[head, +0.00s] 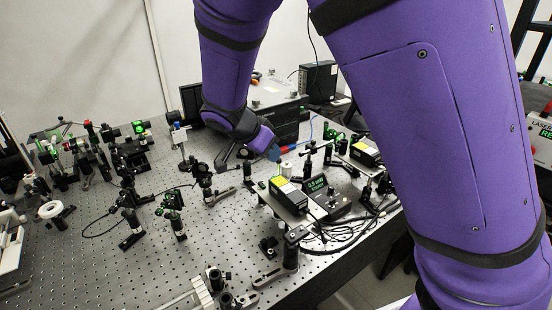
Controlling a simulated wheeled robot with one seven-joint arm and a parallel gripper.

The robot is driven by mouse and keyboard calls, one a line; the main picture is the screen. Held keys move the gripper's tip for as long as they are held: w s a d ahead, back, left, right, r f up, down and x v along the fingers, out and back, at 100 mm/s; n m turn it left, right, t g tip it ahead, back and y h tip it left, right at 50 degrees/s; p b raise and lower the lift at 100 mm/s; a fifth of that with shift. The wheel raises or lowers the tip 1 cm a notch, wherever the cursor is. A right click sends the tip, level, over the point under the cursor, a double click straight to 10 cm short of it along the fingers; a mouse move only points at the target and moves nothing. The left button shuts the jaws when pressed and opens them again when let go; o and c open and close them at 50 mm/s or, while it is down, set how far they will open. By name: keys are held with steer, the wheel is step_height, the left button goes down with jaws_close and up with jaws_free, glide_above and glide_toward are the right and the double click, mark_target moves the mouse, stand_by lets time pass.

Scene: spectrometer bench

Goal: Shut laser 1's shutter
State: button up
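Two black laser boxes with yellow labels are on the bench in the head view. One laser (288,193) is near the middle on a raised plate, and the other laser (365,153) is farther back to the right. I cannot tell which is laser 1, and I cannot make out a shutter for certain. My gripper (234,157) hangs at the end of my purple arm, behind and left of the nearer laser. Its dark fingers point down and left; their gap is too small to read. A small blue and red part (276,152) shows beside it.
The perforated optical table (225,235) carries several posts and optics, many on the left. A meter with a green display (319,185) stands right of the nearer laser, among loose cables. A grey box (275,95) is at the back. Some bare table lies at front left.

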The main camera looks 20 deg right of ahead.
steer(key=shift+v, duration=2.6)
steer(key=s+d+r+n+g+y, duration=0.1)
steer(key=s+d+r+n+y, duration=0.6)
steer(key=s+d, duration=0.55)
steer(key=s+d+r+n+t, duration=0.1)
steer(key=s+d+r+n, duration=0.1)
steer(key=s, duration=0.4)
steer(key=s+d+r+n+t, duration=0.2)
steer(key=s+r+n, duration=0.1)
steer(key=s, duration=0.4)
steer(key=shift+d+r+t, duration=0.2)
steer(key=shift+r+t, duration=0.1)
steer(key=shift+r, duration=0.6)
steer(key=shift+s, duration=0.1)
